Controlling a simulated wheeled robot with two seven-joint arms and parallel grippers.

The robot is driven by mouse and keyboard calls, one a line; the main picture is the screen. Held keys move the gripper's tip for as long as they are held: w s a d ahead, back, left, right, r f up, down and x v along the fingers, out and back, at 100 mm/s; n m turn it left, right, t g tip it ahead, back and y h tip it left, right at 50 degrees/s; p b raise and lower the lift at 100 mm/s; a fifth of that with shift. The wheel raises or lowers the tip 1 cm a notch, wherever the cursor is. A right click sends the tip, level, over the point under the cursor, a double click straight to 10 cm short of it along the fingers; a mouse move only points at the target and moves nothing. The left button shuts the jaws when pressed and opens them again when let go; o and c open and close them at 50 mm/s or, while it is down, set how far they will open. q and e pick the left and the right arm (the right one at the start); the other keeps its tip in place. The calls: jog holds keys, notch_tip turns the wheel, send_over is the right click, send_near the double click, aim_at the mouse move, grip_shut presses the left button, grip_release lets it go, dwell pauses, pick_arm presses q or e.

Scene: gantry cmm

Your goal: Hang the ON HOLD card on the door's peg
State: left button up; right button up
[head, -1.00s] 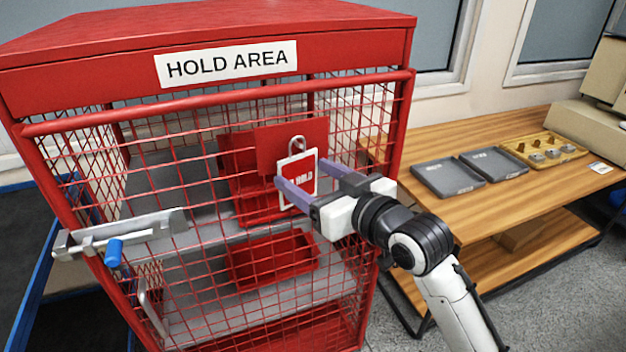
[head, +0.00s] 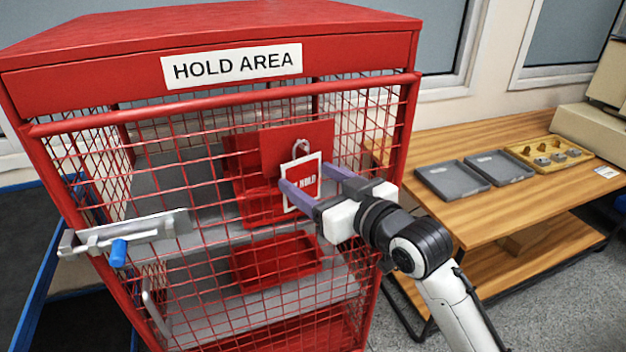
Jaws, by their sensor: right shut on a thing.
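The ON HOLD card (head: 301,191) is a small red card with a white border and a pale hanging loop (head: 300,147) at its top. My right gripper (head: 307,178) has its two purple fingers at the card and is shut on it. The card is held in front of the red plate (head: 283,143) on the mesh door, tilted slightly. The peg cannot be made out; the card and loop may cover it. Whether the loop is around the peg cannot be told. My left gripper is not in view.
The red mesh cage (head: 205,190) bears a HOLD AREA sign (head: 231,66). A latch with a blue handle (head: 118,253) sits at lower left. Red bins (head: 277,262) stand inside. To the right, a wooden table (head: 500,210) holds grey trays (head: 452,180) and a yellow tray (head: 548,154).

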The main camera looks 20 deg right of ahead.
jog(key=shift+f, duration=0.6)
jog(key=o, duration=1.2)
jog(key=shift+r, duration=0.25)
jog(key=shift+c, duration=0.8)
jog(key=f+v, duration=0.1)
jog(key=v, duration=0.7)
jog(key=shift+s, duration=0.2)
jog(key=shift+s, duration=0.15)
